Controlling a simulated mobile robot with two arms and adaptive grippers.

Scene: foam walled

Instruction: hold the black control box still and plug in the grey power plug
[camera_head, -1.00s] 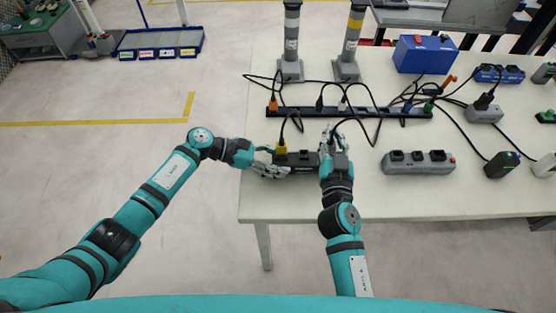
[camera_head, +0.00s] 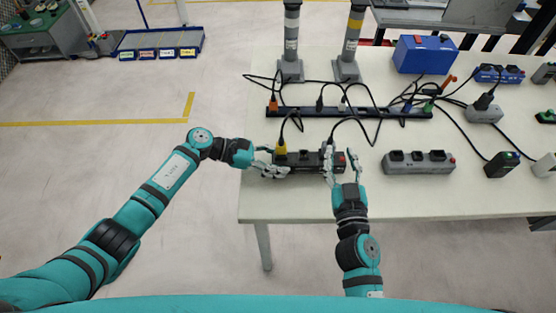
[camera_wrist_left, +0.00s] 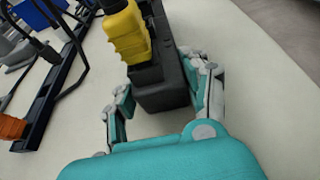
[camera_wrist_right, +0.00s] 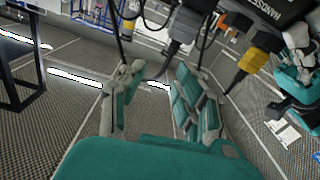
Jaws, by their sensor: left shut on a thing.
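The black control box (camera_head: 310,161) lies at the table's near left edge, a yellow plug (camera_head: 281,147) upright in its left end. My left gripper (camera_head: 278,171) is shut on that end; in the left wrist view its fingers flank the box (camera_wrist_left: 163,92). The grey plug (camera_wrist_right: 186,24) shows at the top of the right wrist view, against the box; it looks seated, but how fully I cannot tell. Its cable runs down past my fingers. My right gripper (camera_head: 341,157) is open at the box's right end, its fingers apart and the plug beyond their tips.
A long black power strip (camera_head: 350,113) with several plugs and looping cables lies behind the box. A grey socket block (camera_head: 418,168) stands to the right. Two grey posts (camera_head: 290,70) and a blue case (camera_head: 425,55) are at the back.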

